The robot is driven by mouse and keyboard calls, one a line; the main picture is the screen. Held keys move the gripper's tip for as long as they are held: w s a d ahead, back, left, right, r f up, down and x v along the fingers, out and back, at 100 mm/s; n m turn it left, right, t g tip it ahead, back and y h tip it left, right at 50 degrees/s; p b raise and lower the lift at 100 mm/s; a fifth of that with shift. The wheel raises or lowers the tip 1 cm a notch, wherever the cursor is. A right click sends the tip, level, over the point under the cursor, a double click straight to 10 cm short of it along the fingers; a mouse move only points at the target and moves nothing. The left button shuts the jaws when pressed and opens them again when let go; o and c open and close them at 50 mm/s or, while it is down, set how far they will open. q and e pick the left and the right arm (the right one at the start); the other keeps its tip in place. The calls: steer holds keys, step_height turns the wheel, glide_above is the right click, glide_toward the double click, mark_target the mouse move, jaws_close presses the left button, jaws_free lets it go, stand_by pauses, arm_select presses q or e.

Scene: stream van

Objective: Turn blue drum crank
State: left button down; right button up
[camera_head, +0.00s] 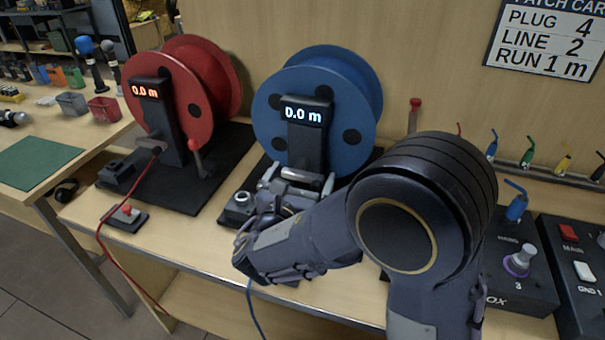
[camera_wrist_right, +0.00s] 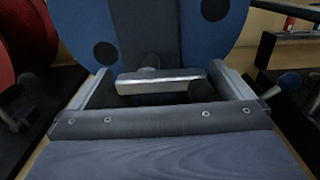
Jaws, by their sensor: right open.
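The blue drum (camera_head: 365,78) stands upright at the middle of the bench on a dark base, and its display (camera_head: 303,113) reads 0.0 m. It also fills the top of the right wrist view (camera_wrist_right: 205,45). A blue-knobbed lever, seemingly its crank (camera_wrist_right: 288,82), shows at the right edge of the wrist view, outside my fingers. In the head view my right arm seems to hide it. My right gripper (camera_head: 298,179) is open in front of the drum's post. In the wrist view a silver bar (camera_wrist_right: 160,79) with a dark round end lies between its fingers, with no clear grip.
A red drum (camera_head: 215,85) with a red-handled crank (camera_head: 195,156) stands to the left. A red button box (camera_head: 126,213) sits near the front edge. Control boxes (camera_head: 522,264) stand at the right. A red-topped lever (camera_head: 414,112) rises behind my right arm.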

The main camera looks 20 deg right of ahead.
steer(key=shift+w+d, duration=0.35)
steer(key=shift+w, duration=0.15)
steer(key=c, duration=0.8)
steer(key=shift+r+n+p, duration=0.25)
steer(key=shift+n+p, duration=0.15)
steer(key=shift+p, duration=0.4)
steer(key=shift+c, duration=0.2)
steer(key=n+p, duration=0.4)
steer(key=p, duration=0.1)
steer(key=n+p, duration=0.4)
steer(key=p, duration=0.2)
steer(key=a+r+n+p, duration=0.1)
steer(key=n+p, duration=0.4)
steer(key=p, duration=0.1)
steer(key=shift+w+a, duration=0.1)
steer(key=shift+w, duration=0.2)
steer(key=n+p, duration=0.2)
steer(key=shift+w+a+f+n+p, duration=0.1)
steer(key=shift+w+a+n+p, duration=0.05)
steer(key=shift+n+p, duration=0.25)
steer(key=shift+f+n+p, duration=0.2)
steer(key=shift+n+p, duration=0.25)
steer(key=shift+n, duration=0.15)
